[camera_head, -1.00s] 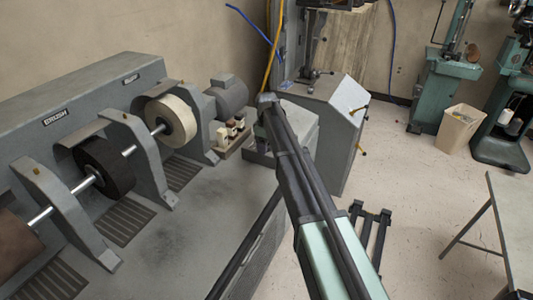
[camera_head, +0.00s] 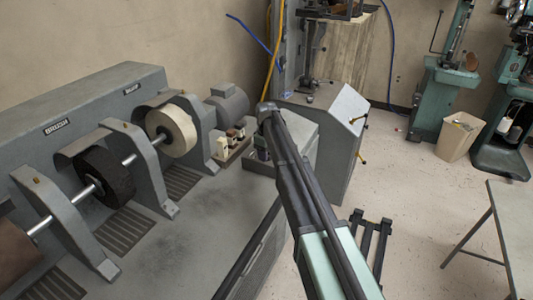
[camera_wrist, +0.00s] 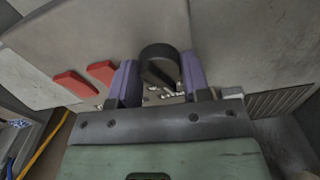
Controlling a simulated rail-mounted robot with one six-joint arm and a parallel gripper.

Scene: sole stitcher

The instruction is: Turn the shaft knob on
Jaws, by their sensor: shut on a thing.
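In the wrist view, a black rounded knob (camera_wrist: 158,51) stands out from a grey machine face. I take it for the shaft knob; its marking cannot be read. My gripper (camera_wrist: 160,75) has its two purple fingers on either side of the knob and is shut on it. The knob's lower part and small pale pieces show between the fingers. In the head view, my dark and green arm reaches to the far end of the grey machine (camera_head: 230,205) and mostly hides the gripper and the knob.
Two red levers or tabs (camera_wrist: 102,72) lie left of the fingers in the wrist view. In the head view, a black brush wheel (camera_head: 104,177) and a pale buff wheel (camera_head: 172,130) sit on the shaft. A grey cabinet (camera_head: 338,125) stands beyond my arm.

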